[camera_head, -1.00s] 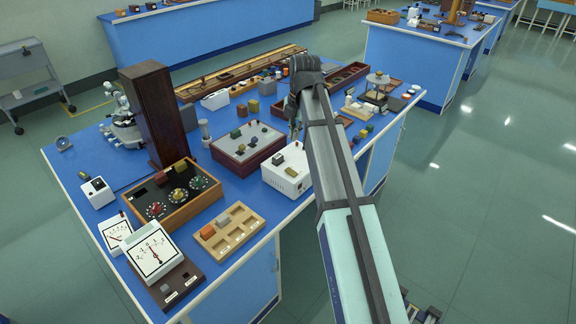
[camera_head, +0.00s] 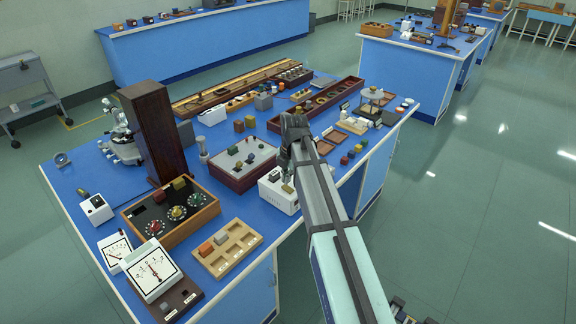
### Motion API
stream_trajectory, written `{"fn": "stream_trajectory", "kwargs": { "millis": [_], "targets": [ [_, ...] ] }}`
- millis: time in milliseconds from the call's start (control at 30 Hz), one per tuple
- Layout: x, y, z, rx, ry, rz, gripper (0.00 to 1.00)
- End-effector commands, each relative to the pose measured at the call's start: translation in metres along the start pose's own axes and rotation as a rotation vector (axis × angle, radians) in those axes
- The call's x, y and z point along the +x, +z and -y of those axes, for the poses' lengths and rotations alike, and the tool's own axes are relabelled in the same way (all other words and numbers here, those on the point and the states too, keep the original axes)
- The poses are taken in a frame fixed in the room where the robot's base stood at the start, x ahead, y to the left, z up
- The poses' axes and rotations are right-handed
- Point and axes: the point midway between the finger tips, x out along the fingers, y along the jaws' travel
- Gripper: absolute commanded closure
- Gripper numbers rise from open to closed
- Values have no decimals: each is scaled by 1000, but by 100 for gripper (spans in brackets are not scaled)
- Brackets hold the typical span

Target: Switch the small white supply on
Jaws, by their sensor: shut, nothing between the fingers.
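A white box (camera_head: 284,203) stands near the front edge of the blue bench, with a dark switch-like part (camera_head: 274,176) and a small tan part on its top; it looks like the white supply. A smaller white box (camera_head: 96,209) with a black part on top stands at the bench's left end. My gripper (camera_head: 286,172) is shut and empty, pointing down over the back right of the nearer white box. Its fingertips are small and partly hidden by my arm, so I cannot tell whether they touch the box. The switch position is too small to read.
A grey-topped panel box (camera_head: 233,178) stands just behind the white box. A wooden compartment tray (camera_head: 246,247), a dial box (camera_head: 150,238) and two meters are to the left. Small coloured blocks (camera_head: 351,154) and trays lie to the right.

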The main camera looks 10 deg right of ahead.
Motion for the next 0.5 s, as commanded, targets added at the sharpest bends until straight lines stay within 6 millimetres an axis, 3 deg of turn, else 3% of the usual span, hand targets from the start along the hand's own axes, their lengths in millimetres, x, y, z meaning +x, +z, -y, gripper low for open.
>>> {"fn": "stream_trajectory", "kwargs": {
  "millis": [200,500],
  "targets": [
    [17,0,0,0,0,0,100],
    [22,0,0,0,1,1,100]
  ]
}}
